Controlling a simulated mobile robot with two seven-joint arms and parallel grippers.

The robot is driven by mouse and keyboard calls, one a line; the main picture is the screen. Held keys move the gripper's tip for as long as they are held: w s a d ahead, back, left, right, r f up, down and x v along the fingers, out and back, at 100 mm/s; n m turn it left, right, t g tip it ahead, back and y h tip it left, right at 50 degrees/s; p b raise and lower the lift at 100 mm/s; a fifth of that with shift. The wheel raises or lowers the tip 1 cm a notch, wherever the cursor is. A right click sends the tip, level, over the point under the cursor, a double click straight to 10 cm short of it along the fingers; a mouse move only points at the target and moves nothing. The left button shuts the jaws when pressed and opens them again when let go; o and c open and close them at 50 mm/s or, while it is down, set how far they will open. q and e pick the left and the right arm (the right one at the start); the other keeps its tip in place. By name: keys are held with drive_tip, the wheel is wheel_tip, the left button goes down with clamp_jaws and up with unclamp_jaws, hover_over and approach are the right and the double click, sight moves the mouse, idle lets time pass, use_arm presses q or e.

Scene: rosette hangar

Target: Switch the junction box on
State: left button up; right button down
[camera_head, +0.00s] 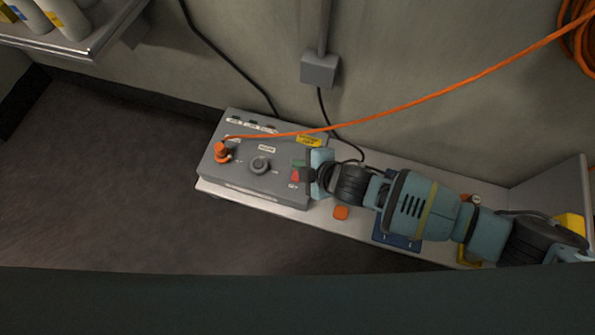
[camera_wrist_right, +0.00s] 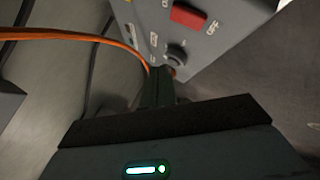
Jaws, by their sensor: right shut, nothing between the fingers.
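The grey junction box (camera_head: 236,180) sits on a pale shelf against the wall. Its top carries a black round knob (camera_head: 260,164), an orange plug (camera_head: 221,152) with an orange cable, and a red switch (camera_head: 295,176) with green beside it. In the right wrist view the red switch (camera_wrist_right: 188,16) lies between small labels, and the dark knob (camera_wrist_right: 177,54) shows near the fingers. My right gripper (camera_head: 309,173) is at the box's right end, close to the red switch, shut and empty. I cannot tell whether it touches the box. My left gripper is out of view.
An orange block (camera_head: 341,213) and a blue item (camera_head: 396,241) lie on the shelf (camera_head: 360,226) beneath my right arm. The orange cable (camera_head: 420,98) runs from the plug across to the upper right. A grey wall box (camera_head: 320,69) is behind. Open floor (camera_head: 110,190) lies left.

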sight(297, 174)
drive_tip(key=f+b, duration=0.1)
drive_tip(key=f, duration=0.1)
drive_tip(key=f+b, duration=0.1)
drive_tip(key=f, duration=0.1)
drive_tip(key=w+f+b, duration=0.1)
drive_tip(key=b, duration=0.1)
drive_tip(key=shift+d+f, duration=0.1)
drive_tip(key=shift+f, duration=0.3)
idle(0.9)
drive_tip(key=shift+f, duration=0.25)
idle(0.5)
